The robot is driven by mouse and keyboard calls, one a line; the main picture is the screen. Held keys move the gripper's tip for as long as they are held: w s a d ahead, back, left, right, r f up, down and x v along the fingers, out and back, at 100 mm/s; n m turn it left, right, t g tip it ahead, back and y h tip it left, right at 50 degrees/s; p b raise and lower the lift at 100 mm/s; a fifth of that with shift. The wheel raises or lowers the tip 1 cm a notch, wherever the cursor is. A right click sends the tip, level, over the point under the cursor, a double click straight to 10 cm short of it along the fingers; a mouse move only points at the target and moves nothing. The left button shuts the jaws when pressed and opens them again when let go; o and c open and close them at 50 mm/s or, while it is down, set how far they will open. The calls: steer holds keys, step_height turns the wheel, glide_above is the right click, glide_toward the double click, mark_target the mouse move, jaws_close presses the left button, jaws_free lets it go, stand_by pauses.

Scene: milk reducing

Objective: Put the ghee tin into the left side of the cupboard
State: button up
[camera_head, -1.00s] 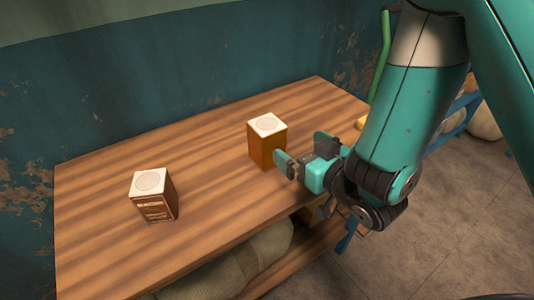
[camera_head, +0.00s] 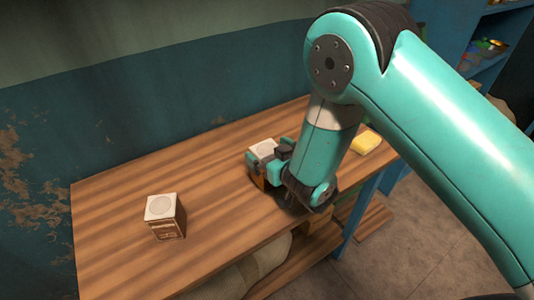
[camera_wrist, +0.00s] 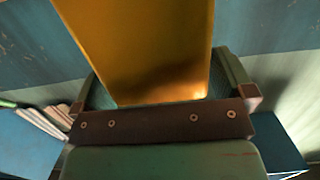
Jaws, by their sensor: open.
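The ghee tin, an orange-yellow box with a pale top (camera_head: 263,149), stands upright on the wooden table (camera_head: 130,200), towards its right half. My gripper (camera_head: 270,160) is at the tin, with its fingers at the tin's sides. In the wrist view the tin's golden face (camera_wrist: 140,45) fills the space between the two open fingers. I cannot tell whether the fingers touch it. My arm hides part of the tin. No cupboard is clearly identifiable; a blue shelf unit (camera_head: 490,68) shows at the upper right.
A second box (camera_head: 165,217), brown with a pale top, stands on the table at the left. A yellow block (camera_head: 365,142) lies near the table's right end. A wall stands behind. The table between the boxes is clear.

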steer(key=shift+w+a+r+p, duration=0.15)
steer(key=shift+w+a+p, duration=0.15)
steer(key=shift+p, duration=0.5)
steer(key=shift+w+f, duration=0.1)
steer(key=shift+f, duration=0.2)
steer(key=c, duration=1.8)
steer(key=shift+r, duration=0.1)
step_height(320, 180, up, 20)
steer(key=p, duration=2)
